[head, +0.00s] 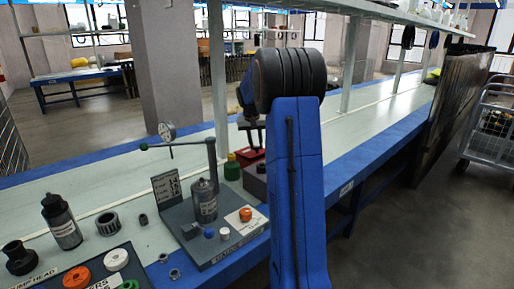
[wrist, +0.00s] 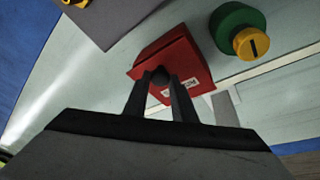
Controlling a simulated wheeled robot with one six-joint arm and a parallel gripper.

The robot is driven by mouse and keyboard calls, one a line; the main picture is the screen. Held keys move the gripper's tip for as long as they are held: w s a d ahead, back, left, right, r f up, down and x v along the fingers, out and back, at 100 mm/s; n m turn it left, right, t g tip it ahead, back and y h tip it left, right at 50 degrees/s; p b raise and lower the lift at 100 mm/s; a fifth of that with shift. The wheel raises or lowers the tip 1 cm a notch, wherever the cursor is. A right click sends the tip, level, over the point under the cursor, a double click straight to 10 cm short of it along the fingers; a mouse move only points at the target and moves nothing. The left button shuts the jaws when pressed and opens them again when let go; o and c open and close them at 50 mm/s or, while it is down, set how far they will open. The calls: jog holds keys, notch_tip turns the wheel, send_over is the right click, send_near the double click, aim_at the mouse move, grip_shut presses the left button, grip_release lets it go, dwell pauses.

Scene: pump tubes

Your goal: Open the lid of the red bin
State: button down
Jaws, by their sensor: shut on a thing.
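The red bin (head: 244,158) stands on the bench in the head view, partly hidden behind my blue arm. In the wrist view the red bin (wrist: 180,50) fills the upper middle, with part of a white label on its side. My gripper (wrist: 160,77) is shut on a small dark knob (wrist: 159,74) at the edge of the bin's lid. In the head view my gripper (head: 251,128) is just above the bin. The wrist view does not show the bin's inside, and I cannot tell whether the lid is raised.
A green container with a yellow cap (wrist: 238,30) stands close beside the bin. In the head view, a grey fixture board (head: 215,250) with a cylinder, lever and gauge lies nearer. A bottle (head: 62,222) and loose parts are at the left. The bench behind is clear.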

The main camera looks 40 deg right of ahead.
jog(key=w+r+g, duration=0.2)
jog(key=shift+w+r+g, duration=0.15)
jog(key=shift+r+g, duration=0.1)
jog(key=shift+g, duration=0.15)
jog(key=shift+w+r+n+g, duration=0.2)
jog(key=shift+w+r+g, duration=0.3)
jog(key=shift+w+g, duration=0.25)
jog(key=shift+w+r+n+g, duration=0.2)
jog(key=shift+w+r+g, duration=0.3)
jog(key=shift+g, duration=0.35)
jog(key=c, duration=1.5)
grip_release()
jog(key=shift+o, duration=0.2)
jog(key=shift+r, duration=0.15)
notch_tip(320, 180, up, 10)
send_over(253, 152)
jog(key=w, duration=0.3)
jog(key=shift+s, duration=0.15)
